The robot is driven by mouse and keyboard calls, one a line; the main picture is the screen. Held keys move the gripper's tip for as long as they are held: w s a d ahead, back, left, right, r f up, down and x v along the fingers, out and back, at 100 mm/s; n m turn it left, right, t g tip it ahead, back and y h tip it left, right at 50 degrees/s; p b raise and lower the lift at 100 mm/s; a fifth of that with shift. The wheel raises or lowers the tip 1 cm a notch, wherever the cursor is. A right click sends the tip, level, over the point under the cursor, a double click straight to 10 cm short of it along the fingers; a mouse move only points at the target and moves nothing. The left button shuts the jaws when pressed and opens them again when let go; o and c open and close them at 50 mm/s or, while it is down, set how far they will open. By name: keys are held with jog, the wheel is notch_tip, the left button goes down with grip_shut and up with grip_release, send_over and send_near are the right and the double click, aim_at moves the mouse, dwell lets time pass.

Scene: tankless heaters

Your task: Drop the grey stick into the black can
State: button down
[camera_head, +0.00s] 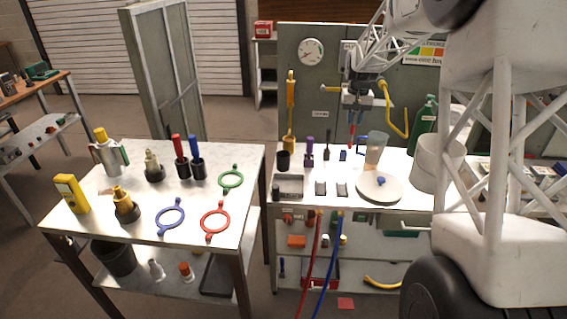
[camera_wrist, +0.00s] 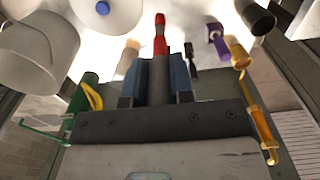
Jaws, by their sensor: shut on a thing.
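My gripper (camera_head: 352,116) is above the back workbench, to the right of the black can. In the wrist view its blue fingers (camera_wrist: 158,88) are shut on a grey stick (camera_wrist: 159,72) with a red lower part. The stick points down, and its red part also shows in the head view (camera_head: 350,137), hanging above the bench. The black can (camera_head: 283,160) stands at the bench's left end, with its opening upward. It shows at the upper right of the wrist view (camera_wrist: 258,17). The stick is apart from the can.
Between stick and can stand a purple tool (camera_head: 309,153) and a small black tool (camera_head: 326,146). A beige cup (camera_head: 375,152) and round white disc (camera_head: 390,190) are at right. A yellow wrench-like tool (camera_head: 290,100) rises behind the can. A grey tray (camera_head: 289,182) lies in front.

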jog(key=w+a+f, duration=0.3)
jog(key=a, duration=0.4)
jog(key=w+a+f, duration=0.3)
jog(key=w+a, duration=0.1)
jog(key=a, duration=0.4)
jog(key=w+a+f, duration=0.4)
jog(key=a, duration=0.4)
jog(key=shift+w+a, duration=0.15)
jog(key=shift+a, duration=0.05)
jog(key=shift+f, duration=2.95)
